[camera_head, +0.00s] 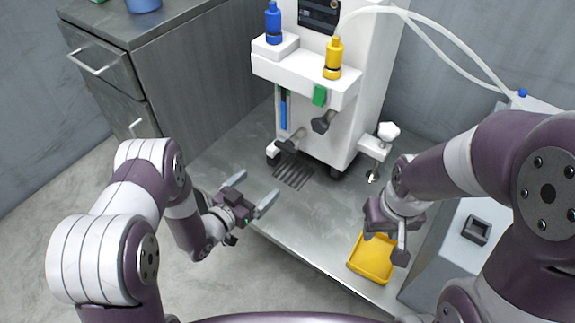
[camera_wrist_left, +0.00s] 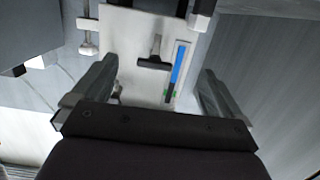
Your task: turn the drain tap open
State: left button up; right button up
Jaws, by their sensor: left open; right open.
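The white machine (camera_head: 345,135) has two dark grey handles on its front. One handle (camera_head: 323,122) sits below a green block; the lower one (camera_head: 291,141) is above a floor grate (camera_head: 293,172). I cannot tell for certain which is the drain tap. A dark T-shaped handle (camera_wrist_left: 155,62) shows in the left wrist view beside the blue gauge (camera_wrist_left: 178,65), between the fingers but farther off. My left gripper (camera_head: 252,191) is open and empty, apart from the machine, to the lower left of the handles. My right gripper (camera_head: 386,246) is open above a yellow tray.
The yellow tray (camera_head: 371,260) lies at the right. A white knob (camera_head: 388,131) stands on a post at the machine's right. Blue (camera_head: 273,22) and yellow (camera_head: 333,58) bottles sit on the machine. A grey cabinet (camera_head: 190,70) is at the left.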

aim_at(284, 150)
pick_arm(q)
jog(key=shift+t+h, duration=0.5)
jog(key=shift+t, duration=0.2)
jog(key=r+b+x, duration=0.1)
jog(key=x, duration=0.3)
jog(key=r+b+x, duration=0.1)
jog(key=b+x, duration=0.1)
jog(key=x, duration=0.2)
jog(key=r+b+x, duration=0.1)
jog(key=b+x, duration=0.1)
jog(key=x, duration=0.2)
jog(key=shift+w+d, duration=0.2)
jog(key=shift+w, duration=0.1)
jog(key=shift+w+d, duration=0.15)
jog(key=c, duration=1.1)
